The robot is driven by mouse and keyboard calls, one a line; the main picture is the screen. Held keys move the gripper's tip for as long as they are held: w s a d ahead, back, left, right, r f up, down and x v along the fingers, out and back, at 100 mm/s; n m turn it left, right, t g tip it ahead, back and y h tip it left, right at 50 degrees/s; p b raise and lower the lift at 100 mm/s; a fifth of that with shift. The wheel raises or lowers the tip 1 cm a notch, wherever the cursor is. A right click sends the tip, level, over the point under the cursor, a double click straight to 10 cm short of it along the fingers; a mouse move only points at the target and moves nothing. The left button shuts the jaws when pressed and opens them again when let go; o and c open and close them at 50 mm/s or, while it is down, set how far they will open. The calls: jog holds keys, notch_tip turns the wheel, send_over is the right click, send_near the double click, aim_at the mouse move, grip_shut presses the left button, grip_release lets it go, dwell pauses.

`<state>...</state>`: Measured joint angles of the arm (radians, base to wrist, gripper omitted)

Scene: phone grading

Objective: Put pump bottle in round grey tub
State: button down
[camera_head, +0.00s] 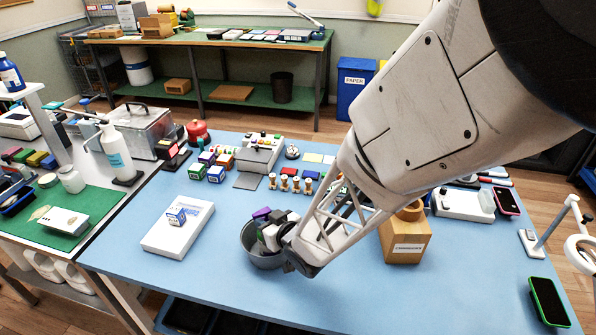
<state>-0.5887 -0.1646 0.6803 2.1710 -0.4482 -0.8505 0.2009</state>
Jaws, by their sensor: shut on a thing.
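A white pump bottle (116,154) with a blue-green label stands upright at the left, near the edge of the blue table. My gripper is well to the right of it and not touching it. The round grey tub (250,251) stands on the blue table near the middle. My gripper (272,230) is at the tub, reaching in over its right side. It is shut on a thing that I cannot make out. A purple piece (262,213) and dark and white pieces show at the tub's mouth. My gripper hides part of the tub and its contents.
A white box (160,238) with a small blue-and-white box on it lies left of the tub. A wooden labelled box (410,250) stands to the right, beside my arm. Stamps and small boxes crowd the back.

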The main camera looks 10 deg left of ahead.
jog(key=shift+f, duration=0.1)
jog(key=c, duration=0.8)
grip_release()
jog(key=shift+o, duration=0.2)
jog(key=v, duration=1.2)
dwell(0.4)
